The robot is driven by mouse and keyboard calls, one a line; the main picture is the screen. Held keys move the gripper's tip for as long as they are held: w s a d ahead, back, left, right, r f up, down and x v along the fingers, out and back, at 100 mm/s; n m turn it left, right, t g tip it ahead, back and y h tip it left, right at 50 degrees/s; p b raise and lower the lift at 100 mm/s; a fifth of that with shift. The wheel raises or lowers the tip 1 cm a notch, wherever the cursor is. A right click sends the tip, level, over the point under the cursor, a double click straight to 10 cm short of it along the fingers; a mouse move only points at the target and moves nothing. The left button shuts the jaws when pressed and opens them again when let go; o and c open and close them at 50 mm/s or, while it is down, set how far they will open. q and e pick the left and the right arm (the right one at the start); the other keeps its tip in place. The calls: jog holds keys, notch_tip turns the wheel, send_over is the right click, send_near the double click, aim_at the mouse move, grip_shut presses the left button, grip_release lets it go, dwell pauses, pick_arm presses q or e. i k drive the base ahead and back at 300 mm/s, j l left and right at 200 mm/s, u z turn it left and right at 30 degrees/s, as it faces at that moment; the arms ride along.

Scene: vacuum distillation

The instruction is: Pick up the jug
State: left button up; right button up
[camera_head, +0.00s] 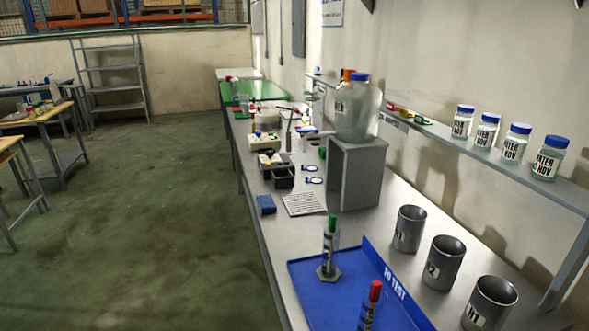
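A large clear jug (357,112) with a blue cap stands upright on top of a grey box-shaped stand (366,178) on the long table. It is well above the tabletop and close to the wall. An orange object shows partly behind its cap. Neither of my grippers is in view, and nothing is touching the jug.
A blue tray (397,296) with marker-like items lies at the table's front. Several metal cups (445,262) stand to its right. A wall shelf (450,137) holds blue-lidded jars (515,143). A black organiser (276,177) and white grid (303,204) lie left of the stand.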

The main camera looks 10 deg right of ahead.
aim_at(243, 98)
jog(key=i+j+u, duration=0.1)
jog(key=i+j, duration=0.2)
jog(key=j, duration=0.2)
jog(key=i+j+u, duration=0.1)
jog(key=i+j, duration=0.15)
jog(key=j, duration=0.25)
jog(key=i+j+u, duration=0.1)
jog(key=i+j, duration=0.25)
jog(key=j, duration=0.15)
jog(key=i, duration=0.65)
jog(key=i+j+z, duration=0.1)
jog(key=i, duration=0.6)
jog(key=i+j, duration=0.15)
jog(key=i, duration=2.6)
jog(key=i+z, duration=0.15)
jog(key=i, duration=1.9)
jog(key=i+z, duration=0.35)
jog(key=i+j+z, duration=0.1)
jog(key=i+z, duration=0.25)
jog(key=i+j+z, duration=0.2)
jog(key=z, duration=0.15)
jog(key=i+z, duration=0.25)
jog(key=z, duration=0.2)
jog(key=i+j+z, duration=0.2)
jog(key=z, duration=0.3)
jog(key=i+j+z, duration=0.2)
jog(key=z, duration=0.25)
jog(key=i+j+z, duration=0.2)
jog(key=z, duration=0.3)
jog(key=j, duration=0.1)
